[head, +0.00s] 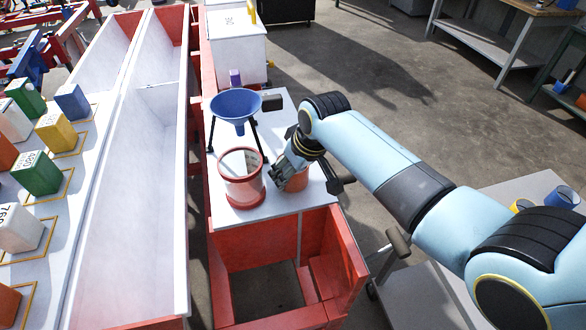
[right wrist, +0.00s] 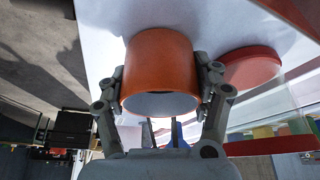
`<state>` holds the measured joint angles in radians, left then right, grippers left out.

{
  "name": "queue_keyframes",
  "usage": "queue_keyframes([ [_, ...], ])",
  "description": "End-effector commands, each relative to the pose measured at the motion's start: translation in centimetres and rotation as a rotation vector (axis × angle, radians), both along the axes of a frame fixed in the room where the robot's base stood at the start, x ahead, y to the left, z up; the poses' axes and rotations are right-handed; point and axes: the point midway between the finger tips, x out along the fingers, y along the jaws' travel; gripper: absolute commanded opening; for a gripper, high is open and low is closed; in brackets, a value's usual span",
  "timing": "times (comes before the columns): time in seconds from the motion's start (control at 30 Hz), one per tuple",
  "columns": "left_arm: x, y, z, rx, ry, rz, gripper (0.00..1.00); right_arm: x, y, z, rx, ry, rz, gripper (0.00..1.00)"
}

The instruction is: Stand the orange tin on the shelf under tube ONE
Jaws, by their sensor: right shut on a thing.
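My right gripper (head: 284,172) is shut on the orange tin (head: 297,181) at the white shelf top, just right of a clear, red-rimmed container. In the right wrist view the orange tin (right wrist: 160,68) sits between both fingers (right wrist: 162,85), with its open or hollow end towards the camera. The tin is close to the white surface; I cannot tell whether it touches. A blue funnel (head: 236,104) stands on black legs behind the container. I cannot make out a label ONE on any tube. My left gripper is not in view.
The clear container (head: 242,180) with red rims stands beside the tin. A red open box frame (head: 322,250) lies in front of the white top. Left is a long white trough (head: 130,200) and several coloured canisters. A grey cart (head: 425,285) stands at lower right.

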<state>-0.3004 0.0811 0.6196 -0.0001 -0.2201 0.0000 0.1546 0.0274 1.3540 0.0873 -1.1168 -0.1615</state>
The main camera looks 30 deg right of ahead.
Motion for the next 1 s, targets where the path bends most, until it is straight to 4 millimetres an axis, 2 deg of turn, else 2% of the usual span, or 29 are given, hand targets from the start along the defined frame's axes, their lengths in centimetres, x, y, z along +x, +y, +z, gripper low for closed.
queue_keyframes([
  [0.13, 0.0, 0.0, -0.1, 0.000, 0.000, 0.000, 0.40, 0.0, 0.0, -0.3, 0.000, 0.000, 0.000, 0.28],
  [0.17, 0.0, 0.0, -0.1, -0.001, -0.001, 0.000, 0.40, 0.0, 0.0, -0.3, 0.000, 0.001, 0.000, 0.67],
  [0.23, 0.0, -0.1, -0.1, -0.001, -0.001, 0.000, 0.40, 0.0, 0.0, -0.2, 0.000, 0.001, 0.000, 0.77],
  [0.53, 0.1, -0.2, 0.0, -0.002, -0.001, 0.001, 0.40, 0.0, 0.0, -0.1, 0.000, 0.000, 0.000, 0.78],
  [0.67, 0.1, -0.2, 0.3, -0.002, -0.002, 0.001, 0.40, -0.4, -0.1, 1.0, 0.000, 0.000, -0.001, 0.78],
  [1.0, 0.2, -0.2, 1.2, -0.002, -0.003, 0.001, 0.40, -3.2, -0.5, 7.9, 0.000, -0.002, 0.000, 0.78],
])
